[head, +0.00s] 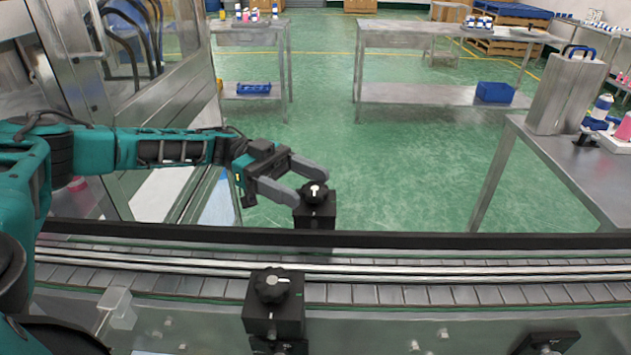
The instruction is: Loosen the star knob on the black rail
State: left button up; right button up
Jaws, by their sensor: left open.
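A black star knob (315,191) with a pale mark on top sits on a black block (315,213) at the far black rail (420,240). My left gripper (311,187) reaches in from the left and is open. Its two grey fingertips are close to the knob, one behind it and one at its front left. I cannot tell whether either finger touches the knob. A second black star knob (271,285) sits on a nearer black block (273,316) in front of the conveyor. My right gripper is not in view.
A slatted conveyor (400,294) with metal guide rails runs across the front. A glass-and-metal machine frame (150,90) stands at left, close to my left arm. A steel table (590,165) with a metal canister (566,92) is at right. Green floor beyond the rail is open.

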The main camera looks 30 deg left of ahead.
aim_at(316, 188)
pick_arm(q)
jog(key=shift+d, duration=1.6)
jog(key=c, duration=1)
jog(key=shift+t, duration=0.3)
jog(key=n+t, duration=0.2)
jog(key=t, duration=0.1)
jog(key=n+t+y, duration=0.1)
jog(key=n+t, duration=0.1)
jog(key=t, duration=0.1)
jog(key=shift+s+f+n, duration=0.1)
jog(key=shift+s+n, duration=0.05)
jog(key=shift+n, duration=0.15)
jog(key=shift+n+t+y, duration=0.8)
jog(key=shift+n+t, duration=0.15)
jog(key=shift+t, duration=0.45)
jog(key=shift+n+t+y, duration=0.8)
jog(key=shift+n+t, duration=0.15)
jog(key=shift+t, duration=0.45)
jog(key=shift+w+n+t+y, duration=0.2)
jog(key=shift+n+t+y, duration=0.1)
